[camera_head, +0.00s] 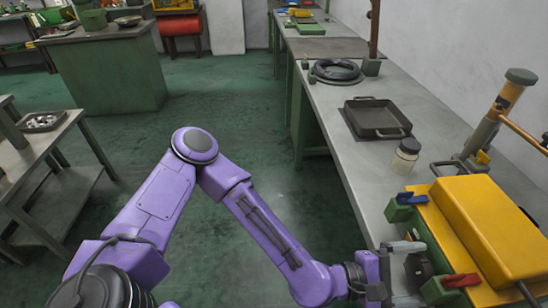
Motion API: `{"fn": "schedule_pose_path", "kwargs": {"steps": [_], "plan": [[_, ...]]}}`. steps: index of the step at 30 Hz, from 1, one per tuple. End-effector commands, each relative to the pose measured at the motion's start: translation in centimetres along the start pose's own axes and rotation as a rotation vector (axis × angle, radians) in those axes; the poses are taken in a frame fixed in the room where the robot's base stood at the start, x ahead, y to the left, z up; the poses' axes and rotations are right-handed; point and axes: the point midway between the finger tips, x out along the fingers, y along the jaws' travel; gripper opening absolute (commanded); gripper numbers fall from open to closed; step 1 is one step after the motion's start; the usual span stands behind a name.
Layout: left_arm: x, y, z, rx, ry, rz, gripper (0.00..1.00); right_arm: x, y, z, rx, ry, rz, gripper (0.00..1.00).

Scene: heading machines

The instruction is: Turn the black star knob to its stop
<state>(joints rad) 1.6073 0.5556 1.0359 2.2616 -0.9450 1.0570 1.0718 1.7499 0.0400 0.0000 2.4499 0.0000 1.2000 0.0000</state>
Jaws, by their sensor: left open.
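My left arm is purple and reaches across to the machine at the lower right. My left gripper (412,273) is open, with its grey fingers at the front face of the yellow and green machine (487,225). A dark, rounded part, which looks like the black star knob (421,268), sits at the machine's front, between or just beyond the fingers. Its star shape is not clear, and I cannot tell whether the fingers touch it. My right gripper is not in view.
The machine has a blue lever (411,198) and a red lever (462,281) close to my gripper. A lidded jar (405,157) and a black tray (377,118) stand on the grey bench behind. A low table (45,150) is at left. The green floor between is clear.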

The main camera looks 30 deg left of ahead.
Motion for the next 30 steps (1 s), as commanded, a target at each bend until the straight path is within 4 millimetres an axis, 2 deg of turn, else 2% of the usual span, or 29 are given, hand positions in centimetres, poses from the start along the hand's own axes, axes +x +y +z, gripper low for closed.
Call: {"fn": "schedule_pose_path", "kwargs": {"steps": [6, 7, 9, 17, 18, 20, 21, 23, 30], "plan": [[-0.2, 0.4, 0.3, -0.323, -0.001, 0.004, 1.00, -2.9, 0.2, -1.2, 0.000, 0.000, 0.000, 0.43], [-1.0, 0.0, -0.3, -0.312, -0.003, 0.004, 1.00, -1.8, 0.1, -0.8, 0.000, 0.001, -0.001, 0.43], [-2.5, 0.0, -0.4, -0.311, -0.005, 0.005, 1.00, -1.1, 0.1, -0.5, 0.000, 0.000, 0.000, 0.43], [-8.0, 0.0, -0.3, -0.309, -0.005, 0.008, 1.00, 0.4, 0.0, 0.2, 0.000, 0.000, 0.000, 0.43], [-8.8, 0.7, 0.3, -0.311, -0.001, 0.008, 1.00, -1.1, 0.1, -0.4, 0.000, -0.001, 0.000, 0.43], [-10.1, 0.9, 0.6, -0.312, 0.001, 0.006, 1.00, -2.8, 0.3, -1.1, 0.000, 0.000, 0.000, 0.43], [-10.8, 0.5, 0.5, -0.311, 0.002, 0.001, 1.00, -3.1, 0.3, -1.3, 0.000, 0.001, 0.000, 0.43], [-10.7, -1.6, -0.3, -0.296, 0.031, -0.041, 1.00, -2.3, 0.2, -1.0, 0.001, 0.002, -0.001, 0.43], [-11.9, -6.7, -2.1, -0.221, 0.161, -0.190, 1.00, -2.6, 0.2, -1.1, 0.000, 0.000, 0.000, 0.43]]}}
